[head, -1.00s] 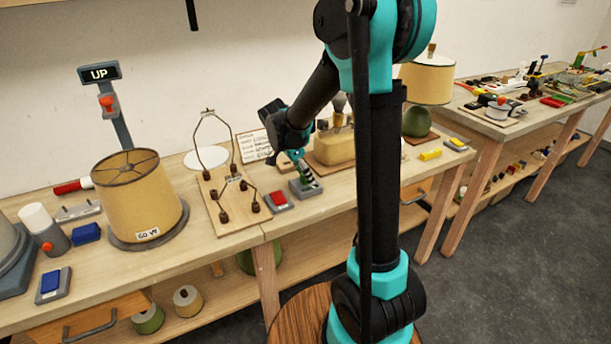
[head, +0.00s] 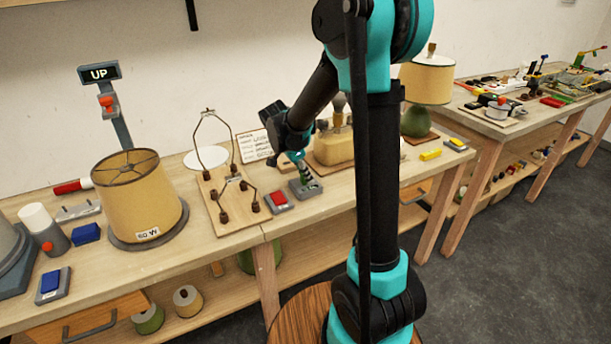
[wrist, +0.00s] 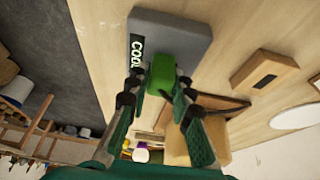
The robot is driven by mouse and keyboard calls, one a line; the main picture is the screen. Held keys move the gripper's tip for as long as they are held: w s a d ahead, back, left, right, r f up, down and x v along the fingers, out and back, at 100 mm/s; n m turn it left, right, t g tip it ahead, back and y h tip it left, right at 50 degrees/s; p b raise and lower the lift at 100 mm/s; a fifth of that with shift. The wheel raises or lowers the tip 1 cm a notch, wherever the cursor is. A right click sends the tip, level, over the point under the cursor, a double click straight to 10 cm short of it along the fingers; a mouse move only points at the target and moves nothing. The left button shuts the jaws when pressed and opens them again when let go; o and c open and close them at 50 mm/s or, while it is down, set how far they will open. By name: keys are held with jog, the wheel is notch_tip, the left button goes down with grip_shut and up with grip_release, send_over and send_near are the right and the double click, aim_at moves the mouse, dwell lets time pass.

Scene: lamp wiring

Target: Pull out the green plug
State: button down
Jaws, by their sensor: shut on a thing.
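The green plug (wrist: 161,75) shows in the wrist view between the two fingers, against a grey block (wrist: 183,32) with a "COOL" label on its side. My gripper (wrist: 158,88) is shut on the plug. I cannot tell how deep the plug sits in the block. In the head view, my gripper (head: 301,168) points down at the small grey block (head: 304,191) near the front of the bench. The plug itself is too small and covered to make out clearly there.
A red-topped block (head: 278,201) stands just left of the grey block. Further left is a wooden board (head: 219,213) with a wire lamp frame. A yellow block (head: 430,155) lies to the right.

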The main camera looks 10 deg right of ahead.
jog(key=shift+r, duration=0.75)
dwell(0.6)
jog(key=shift+r, duration=2.15)
